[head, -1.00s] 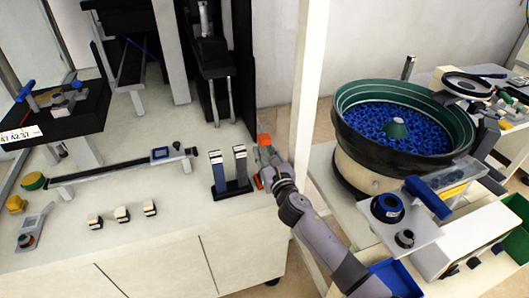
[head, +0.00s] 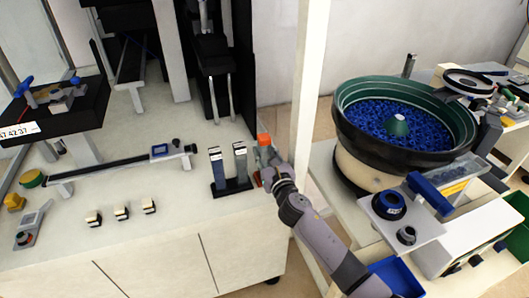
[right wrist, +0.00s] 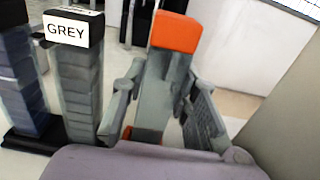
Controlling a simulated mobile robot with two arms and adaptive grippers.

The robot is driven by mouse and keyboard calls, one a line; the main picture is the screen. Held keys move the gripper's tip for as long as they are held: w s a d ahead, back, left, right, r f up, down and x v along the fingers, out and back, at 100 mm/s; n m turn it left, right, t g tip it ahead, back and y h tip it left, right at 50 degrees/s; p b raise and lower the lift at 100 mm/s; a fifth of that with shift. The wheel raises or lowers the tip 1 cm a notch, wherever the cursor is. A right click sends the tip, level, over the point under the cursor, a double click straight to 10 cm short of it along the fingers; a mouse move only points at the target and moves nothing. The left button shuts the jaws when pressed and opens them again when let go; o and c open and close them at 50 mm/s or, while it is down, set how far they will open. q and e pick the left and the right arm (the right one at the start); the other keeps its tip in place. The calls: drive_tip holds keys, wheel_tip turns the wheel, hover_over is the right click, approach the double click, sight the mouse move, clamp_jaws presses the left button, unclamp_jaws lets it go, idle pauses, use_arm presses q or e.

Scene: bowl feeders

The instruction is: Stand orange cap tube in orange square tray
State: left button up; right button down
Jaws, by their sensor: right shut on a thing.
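The tube with the orange cap (head: 264,139) is upright near the right edge of the white bench. In the right wrist view its orange cap (right wrist: 175,32) tops a grey body (right wrist: 160,85). My right gripper (head: 269,160) is shut on the body below the cap, with a finger on each side in the right wrist view (right wrist: 162,105). The orange square tray (head: 257,179) shows only as a sliver by the gripper, and low behind the tube in the right wrist view (right wrist: 145,135). Whether the tube's foot touches it is hidden. My left gripper is out of view.
A dark rack (head: 232,190) with two upright tubes, one labelled GREY (right wrist: 72,30), stands close to the left. A white post (head: 303,85) rises to the right of the gripper. A bowl feeder (head: 345,140) of blue parts is farther right.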

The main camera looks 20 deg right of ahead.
drive_tip(key=shift+f+b, duration=0.3)
drive_tip(key=shift+f, duration=0.05)
idle(0.5)
drive_tip(key=shift+f, duration=0.2)
idle(0.6)
drive_tip(key=c, duration=1.2)
unclamp_jaws()
drive_tip(key=shift+s, duration=0.15)
drive_tip(key=s, duration=0.7)
drive_tip(key=shift+s+d, duration=0.2)
drive_tip(key=shift+s, duration=0.15)
drive_tip(key=shift+r, duration=0.1)
